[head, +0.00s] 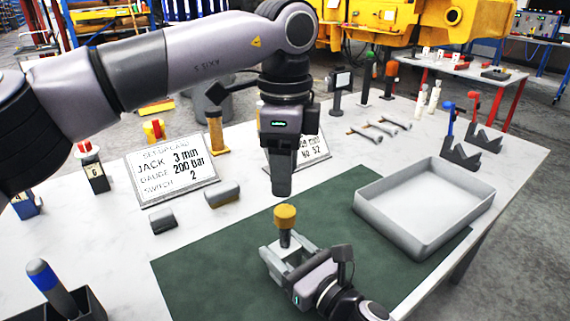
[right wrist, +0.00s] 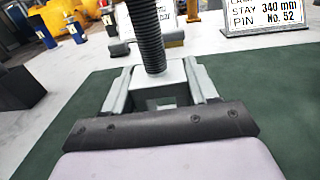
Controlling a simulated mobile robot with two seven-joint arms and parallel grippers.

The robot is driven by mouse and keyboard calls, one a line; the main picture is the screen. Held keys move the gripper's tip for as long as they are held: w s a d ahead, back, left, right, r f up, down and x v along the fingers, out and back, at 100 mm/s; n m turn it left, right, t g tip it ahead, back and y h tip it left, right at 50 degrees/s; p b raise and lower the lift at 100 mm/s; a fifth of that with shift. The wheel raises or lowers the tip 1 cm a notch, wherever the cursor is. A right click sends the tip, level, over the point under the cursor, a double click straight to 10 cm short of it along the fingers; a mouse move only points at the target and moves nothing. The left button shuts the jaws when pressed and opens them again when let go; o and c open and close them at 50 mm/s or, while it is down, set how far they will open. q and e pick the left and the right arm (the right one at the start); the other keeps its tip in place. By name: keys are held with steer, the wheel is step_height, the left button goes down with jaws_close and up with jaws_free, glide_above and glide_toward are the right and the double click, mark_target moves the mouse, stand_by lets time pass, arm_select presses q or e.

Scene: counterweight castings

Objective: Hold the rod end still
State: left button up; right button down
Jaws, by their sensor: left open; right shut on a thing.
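The rod end is a pale grey block (right wrist: 172,72) with a square opening, seen in the right wrist view. A dark threaded rod (right wrist: 147,38) stands up out of it. In the head view the rod (head: 285,238) carries a yellow-orange cap (head: 285,212) on top. My right gripper (head: 285,254) is shut on the rod end, one finger on each side, low over the green mat (head: 210,275). My left gripper (head: 281,190) is open and points down just above the cap; it looks empty, its finger gap seen edge-on.
A grey tray (head: 370,218) stands at right on the mat. Bolts (head: 380,128) and a grey stand (head: 461,154) are farther back. The mat's left part is clear.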

mark_target(285, 210)
arm_select(q)
steer(key=shift+f, duration=4)
